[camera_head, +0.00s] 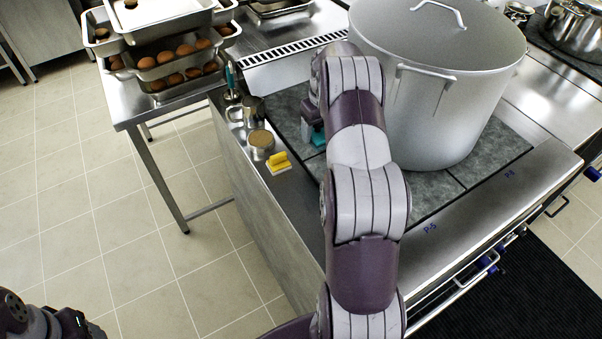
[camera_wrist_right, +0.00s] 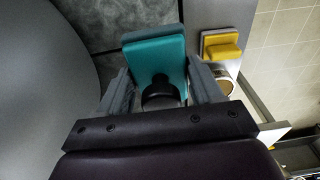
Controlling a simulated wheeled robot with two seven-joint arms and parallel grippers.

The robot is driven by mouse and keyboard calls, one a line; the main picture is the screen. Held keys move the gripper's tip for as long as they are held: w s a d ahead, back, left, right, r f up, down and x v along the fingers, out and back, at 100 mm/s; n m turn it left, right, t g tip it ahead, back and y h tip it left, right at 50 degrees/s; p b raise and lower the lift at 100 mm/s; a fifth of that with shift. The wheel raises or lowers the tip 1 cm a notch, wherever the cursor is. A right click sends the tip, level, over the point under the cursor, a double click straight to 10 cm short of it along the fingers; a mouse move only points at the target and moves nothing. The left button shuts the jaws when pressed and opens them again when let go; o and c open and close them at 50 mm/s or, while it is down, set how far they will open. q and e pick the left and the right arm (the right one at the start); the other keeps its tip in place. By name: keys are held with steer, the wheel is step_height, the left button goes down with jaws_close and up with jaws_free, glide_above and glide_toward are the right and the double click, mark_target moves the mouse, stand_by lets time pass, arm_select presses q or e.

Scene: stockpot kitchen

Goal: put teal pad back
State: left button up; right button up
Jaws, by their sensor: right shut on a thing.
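The teal pad (camera_wrist_right: 155,55) shows in the right wrist view between the fingers of my right gripper (camera_wrist_right: 160,92), which is shut on it. A dark round knob or handle is on the pad's near side. In the head view only a small bit of the teal pad (camera_head: 319,137) shows beside my right arm, over the grey stove top, left of the big pot. Whether the pad touches the surface cannot be told. My left arm shows only in part at the lower left corner of the head view, and its fingers are not visible.
A large lidded stockpot (camera_head: 440,85) stands close on the right. A yellow pad (camera_head: 279,163) lies on the steel edge, near a round tin (camera_head: 261,144) and a metal cup (camera_head: 254,110). Trays of eggs (camera_head: 165,60) stand on a table at the left.

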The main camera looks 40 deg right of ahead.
steer(key=p, duration=0.2)
glide_above(298, 195)
steer(key=d, duration=0.3)
steer(key=f, duration=0.1)
steer(key=a+f, duration=0.1)
steer(key=f, duration=0.1)
steer(key=a+f+p, duration=0.1)
steer(key=a+f, duration=0.1)
steer(key=shift+s, duration=0.15)
steer(key=f, duration=0.2)
steer(key=f+p, duration=0.1)
steer(key=shift+s+f, duration=0.2)
steer(key=shift+f, duration=0.2)
steer(key=shift+a+f, duration=0.1)
arm_select(q)
steer(key=r, duration=0.1)
steer(key=s+a+r, duration=0.1)
steer(key=r, duration=0.1)
steer(key=s+r, duration=0.1)
steer(key=shift+a+r, duration=0.25)
steer(key=shift+r, duration=0.1)
arm_select(e)
steer(key=shift+w+f, duration=0.1)
steer(key=o, duration=1)
